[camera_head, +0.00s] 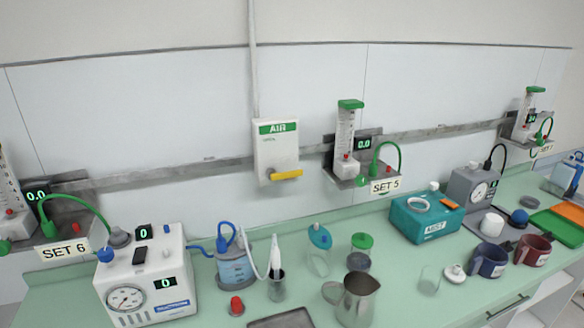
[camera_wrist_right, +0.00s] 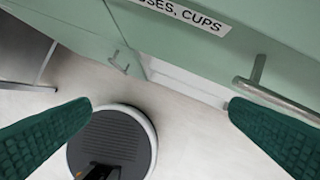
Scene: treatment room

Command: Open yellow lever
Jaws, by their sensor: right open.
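The yellow lever (camera_head: 286,175) sticks out sideways from the lower front of the white AIR wall box (camera_head: 277,150), which has a green label band. Neither gripper shows in the head view. In the right wrist view my right gripper (camera_wrist_right: 160,112) is open and empty, its two green textured fingers wide apart. It points down past the counter front toward the floor, and the lever is not in that view. My left gripper is in neither view.
Below the AIR box the green counter (camera_head: 215,290) holds a white gauge machine (camera_head: 148,285), a blue humidifier bottle (camera_head: 235,265), a metal pitcher (camera_head: 355,298) and a teal box (camera_head: 427,217). A flowmeter (camera_head: 345,135) hangs right of the AIR box. A cupboard handle (camera_wrist_right: 280,97) shows near the right fingers.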

